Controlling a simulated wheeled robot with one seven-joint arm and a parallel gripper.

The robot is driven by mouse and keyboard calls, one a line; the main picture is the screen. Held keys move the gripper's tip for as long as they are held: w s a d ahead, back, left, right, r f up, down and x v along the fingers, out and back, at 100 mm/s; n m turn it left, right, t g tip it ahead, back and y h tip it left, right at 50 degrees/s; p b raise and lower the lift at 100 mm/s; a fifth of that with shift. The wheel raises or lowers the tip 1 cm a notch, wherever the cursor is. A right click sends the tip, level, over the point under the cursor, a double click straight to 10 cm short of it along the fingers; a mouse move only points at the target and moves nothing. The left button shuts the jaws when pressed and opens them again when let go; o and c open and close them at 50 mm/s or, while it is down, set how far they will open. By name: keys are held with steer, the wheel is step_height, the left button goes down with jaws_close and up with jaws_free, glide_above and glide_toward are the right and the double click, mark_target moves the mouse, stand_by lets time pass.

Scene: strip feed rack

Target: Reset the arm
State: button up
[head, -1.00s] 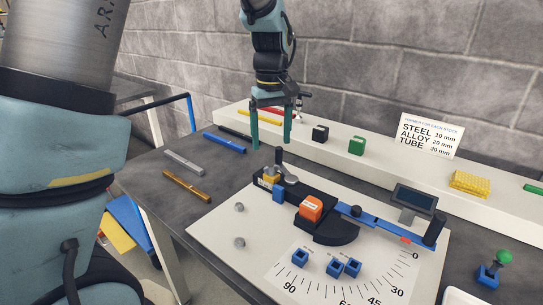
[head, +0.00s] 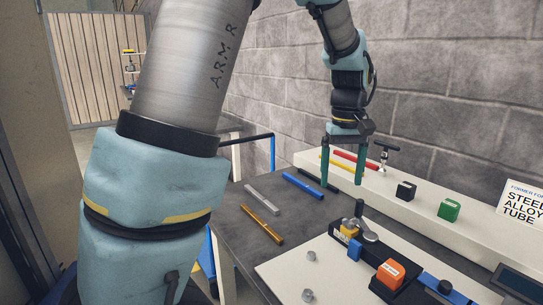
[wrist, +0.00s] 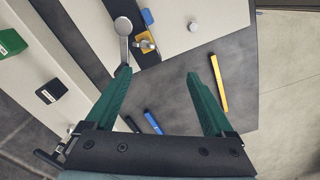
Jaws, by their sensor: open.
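My gripper (head: 343,172) hangs from my arm over the back of the dark table (head: 228,205), its two green fingers apart and pointing down, with nothing between them. It also shows in the wrist view (wrist: 168,75), where the fingers are spread wide. A bending fixture (head: 365,245) with a dark base, a blue block and an orange block (head: 390,274) stands on a white board, in front of and below the gripper. The fixture's lever with a round end (wrist: 123,26) shows beyond the left finger in the wrist view. My arm crosses the left of the head view.
A silver bar (head: 262,200), an orange bar (head: 262,224) and a blue bar (head: 303,185) lie on the table. A white ledge along the wall carries a black block (head: 405,191), a green block (head: 449,210) and a sign (head: 523,204). Pegs (head: 311,256) stand on the white board.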

steer(key=s+a+f, duration=0.1)
steer(key=a+f, duration=0.1)
steer(key=a, duration=0.7)
steer(key=s+a+f+t, duration=0.1)
steer(key=s+a+f, duration=0.1)
steer(key=a, duration=0.7)
steer(key=s+a+f+m, duration=0.1)
steer(key=s+a+f, duration=0.1)
steer(key=a, duration=0.7)
steer(key=shift+s+a+f, duration=0.15)
steer(key=shift+a+f, duration=0.2)
steer(key=shift+f, duration=0.5)
